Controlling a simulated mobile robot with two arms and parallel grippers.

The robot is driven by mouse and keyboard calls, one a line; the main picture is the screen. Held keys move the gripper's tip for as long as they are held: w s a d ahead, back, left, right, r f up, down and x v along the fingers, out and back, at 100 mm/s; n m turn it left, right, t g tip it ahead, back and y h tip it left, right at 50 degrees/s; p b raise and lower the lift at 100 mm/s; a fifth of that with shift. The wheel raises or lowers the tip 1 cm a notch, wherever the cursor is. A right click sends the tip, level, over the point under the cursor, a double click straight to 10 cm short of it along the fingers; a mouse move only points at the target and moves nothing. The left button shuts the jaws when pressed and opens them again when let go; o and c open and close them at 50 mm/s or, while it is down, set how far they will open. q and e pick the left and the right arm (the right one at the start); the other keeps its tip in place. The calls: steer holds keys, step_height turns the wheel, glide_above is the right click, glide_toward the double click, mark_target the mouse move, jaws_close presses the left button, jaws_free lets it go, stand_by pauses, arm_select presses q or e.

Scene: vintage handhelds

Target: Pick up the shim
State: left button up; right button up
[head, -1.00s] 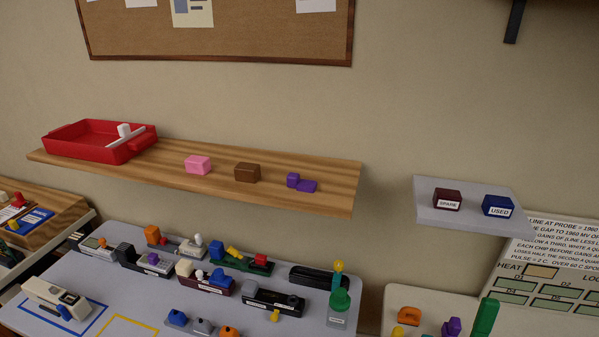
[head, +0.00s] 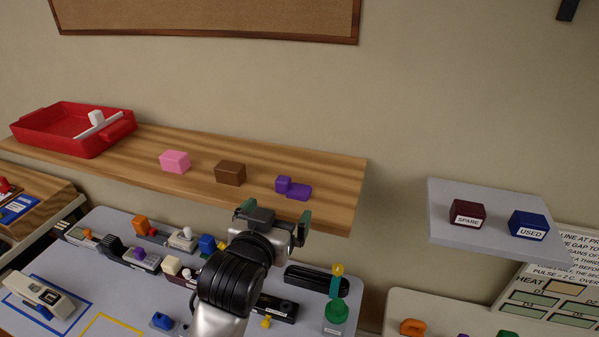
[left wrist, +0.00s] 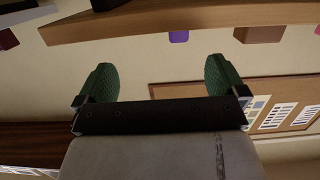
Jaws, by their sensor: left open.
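A purple stepped piece (head: 293,188) lies near the right end of the wooden shelf. A brown block (head: 230,172) and a pink block (head: 175,161) sit to its left. No label shows which piece is the shim. My left gripper (head: 274,215) is open and empty, just in front of and below the shelf edge, near the purple piece. In the left wrist view the green fingers (left wrist: 160,75) are spread apart. The purple piece (left wrist: 178,37) and brown block (left wrist: 259,34) show partly past the shelf edge. My right gripper is not in view.
The wooden shelf (head: 335,178) holds a red tray (head: 65,140) with a white piece at its left. A grey shelf (head: 465,244) at right holds boxes labelled SPARE (head: 467,213) and USED (head: 528,224). A crowded table (head: 85,285) stands below.

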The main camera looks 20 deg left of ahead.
mark_target(293, 188)
arm_select(q)
steer(key=shift+w+r+p, duration=0.15)
steer(key=shift+w+p, duration=0.15)
steer(key=shift+w, duration=0.85)
steer(key=shift+w+d+p, duration=0.1)
steer(key=shift+w+p, duration=0.45)
steer(key=shift+w, duration=0.65)
steer(key=shift+w+f, duration=0.2)
steer(key=shift+w, duration=0.05)
steer(key=w+p, duration=0.1)
steer(key=w, duration=0.1)
steer(key=w+p, duration=0.2)
steer(key=w, duration=0.1)
steer(key=shift+a+f, duration=0.2)
steer(key=shift+w+f, duration=0.15)
steer(key=shift+w, duration=0.15)
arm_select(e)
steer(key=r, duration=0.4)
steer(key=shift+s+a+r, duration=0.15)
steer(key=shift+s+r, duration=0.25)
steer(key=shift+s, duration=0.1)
